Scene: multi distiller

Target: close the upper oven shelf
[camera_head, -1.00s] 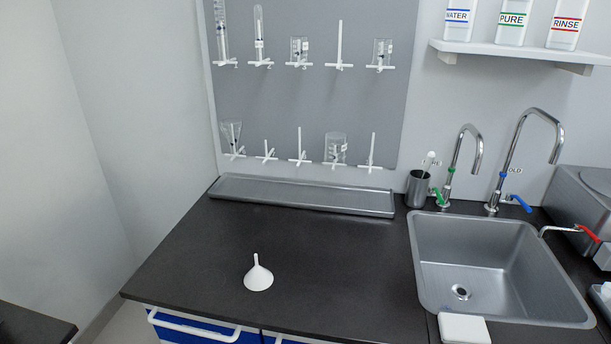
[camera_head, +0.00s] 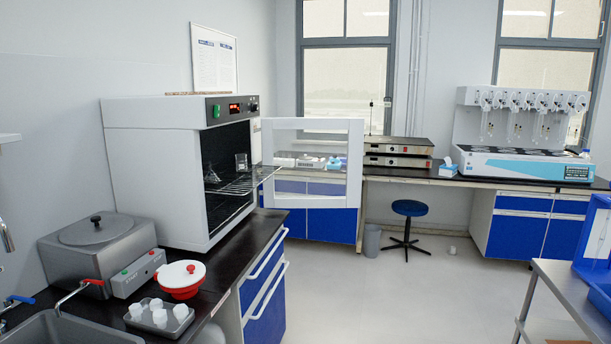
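The white oven (camera_head: 150,165) stands on the black counter at the left, with its glass-panelled door (camera_head: 355,165) swung wide open to the right. The upper wire shelf (camera_head: 250,181) is pulled out through the front opening and sticks out past the oven's edge. Two pieces of clear glassware, a flask (camera_head: 211,175) and a beaker (camera_head: 241,162), are on or just above it at its inner part. The dark inside below it is partly hidden by the oven's side. Neither of my grippers is in view.
A blue stool (camera_head: 409,208) stands farther back. The middle floor (camera_head: 430,290) is clear.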

